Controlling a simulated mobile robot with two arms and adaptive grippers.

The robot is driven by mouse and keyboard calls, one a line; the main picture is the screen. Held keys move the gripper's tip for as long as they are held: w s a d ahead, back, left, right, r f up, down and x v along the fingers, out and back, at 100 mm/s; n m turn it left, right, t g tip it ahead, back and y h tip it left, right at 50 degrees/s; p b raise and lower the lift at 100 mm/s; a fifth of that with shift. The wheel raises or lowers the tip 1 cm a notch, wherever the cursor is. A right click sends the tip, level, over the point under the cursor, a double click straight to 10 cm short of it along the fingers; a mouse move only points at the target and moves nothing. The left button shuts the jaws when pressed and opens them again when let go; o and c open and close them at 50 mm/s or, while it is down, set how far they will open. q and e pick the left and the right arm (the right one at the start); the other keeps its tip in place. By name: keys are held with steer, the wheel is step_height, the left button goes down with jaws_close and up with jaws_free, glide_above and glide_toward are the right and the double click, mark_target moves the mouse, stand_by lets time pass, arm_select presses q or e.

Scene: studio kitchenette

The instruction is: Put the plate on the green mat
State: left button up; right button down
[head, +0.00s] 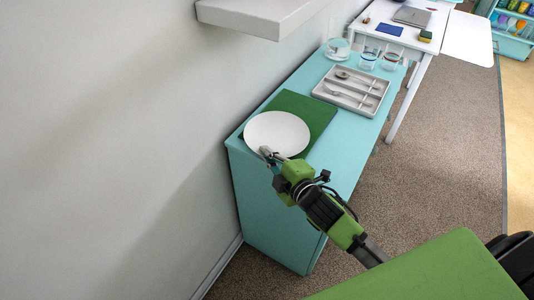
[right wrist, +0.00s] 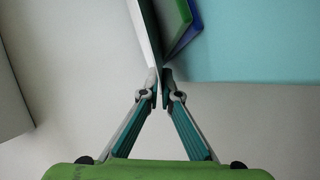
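The white round plate (head: 277,134) overlaps the near left part of the green mat (head: 317,106) in the head view and extends past its near edge. My right gripper (head: 267,153) is at the plate's near rim. In the right wrist view, its fingertips (right wrist: 160,82) are closed on both sides of the thin plate edge (right wrist: 147,35). The mat (right wrist: 174,20) shows beside the plate there, with a blue layer along it. I cannot tell whether the plate touches the mat. My left gripper is not in view.
The mat lies on a turquoise cabinet top (head: 345,135) beside the wall. A grey cutlery tray (head: 352,90) stands behind it, then glass cups (head: 390,61) and a cup on a saucer (head: 338,50). A white shelf (head: 255,15) juts from the wall above.

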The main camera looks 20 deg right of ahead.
steer(key=c, duration=2.6)
jaws_free()
steer(key=shift+o, duration=0.2)
steer(key=v, duration=1.2)
steer(key=shift+b, duration=0.3)
